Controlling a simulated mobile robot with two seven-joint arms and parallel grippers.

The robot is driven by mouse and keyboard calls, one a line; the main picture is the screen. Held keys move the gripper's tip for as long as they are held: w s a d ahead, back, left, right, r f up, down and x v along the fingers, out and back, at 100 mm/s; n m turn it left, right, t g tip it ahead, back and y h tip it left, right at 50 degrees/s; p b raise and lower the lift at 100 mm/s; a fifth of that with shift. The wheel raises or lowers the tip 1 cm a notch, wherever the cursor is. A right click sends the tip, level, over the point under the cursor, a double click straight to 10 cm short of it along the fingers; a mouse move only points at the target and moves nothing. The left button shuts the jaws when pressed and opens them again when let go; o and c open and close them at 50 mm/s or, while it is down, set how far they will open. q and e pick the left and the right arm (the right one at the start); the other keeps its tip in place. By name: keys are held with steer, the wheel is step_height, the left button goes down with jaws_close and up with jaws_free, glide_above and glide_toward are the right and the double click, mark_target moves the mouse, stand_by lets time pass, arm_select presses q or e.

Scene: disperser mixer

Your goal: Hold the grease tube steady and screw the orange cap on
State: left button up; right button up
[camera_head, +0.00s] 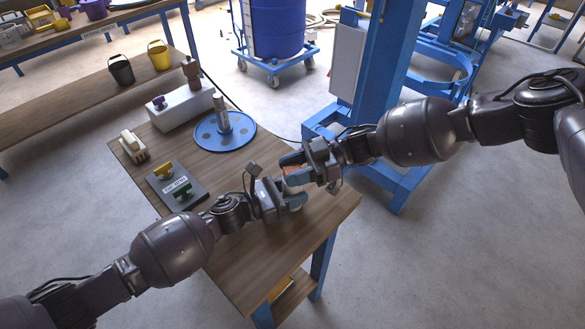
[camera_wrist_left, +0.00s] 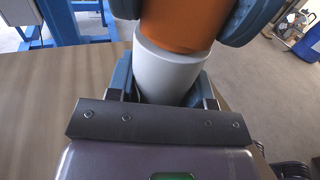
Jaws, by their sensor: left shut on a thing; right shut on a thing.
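The white grease tube (camera_wrist_left: 170,72) stands between the fingers of my left gripper, which is shut on it. The orange cap (camera_wrist_left: 185,22) sits at the top end of the tube in the left wrist view, touching or nearly touching it; I cannot tell whether the threads are engaged. My right gripper (camera_head: 291,168) is shut on the cap, with its blue fingers on both sides. My left gripper (camera_head: 281,200) is just below and left of the right one, over the table's right part. In the head view the fingers hide most of the tube and cap.
The wooden table (camera_head: 240,262) is clear toward its front. Left of the grippers lie a dark plate (camera_head: 163,187) with yellow and green handles, a brush (camera_head: 133,146), a blue disc (camera_head: 239,138) with a metal cylinder, and a white box (camera_head: 183,108). A blue machine column (camera_head: 382,60) stands behind.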

steer(key=shift+m+t+y, duration=0.4)
steer(key=shift+m+t, duration=1.4)
steer(key=shift+t, duration=0.7)
steer(key=shift+m+t, duration=0.7)
steer(key=shift+t, duration=0.2)
steer(key=shift+m+t+h, duration=0.4)
steer(key=shift+m+t, duration=0.6)
steer(key=shift+t, duration=0.5)
steer(key=shift+m+t, duration=0.3)
steer(key=shift+t, duration=0.1)
arm_select(q)
steer(key=shift+s, duration=0.1)
arm_select(e)
steer(key=shift+t, duration=0.3)
steer(key=shift+m, duration=0.3)
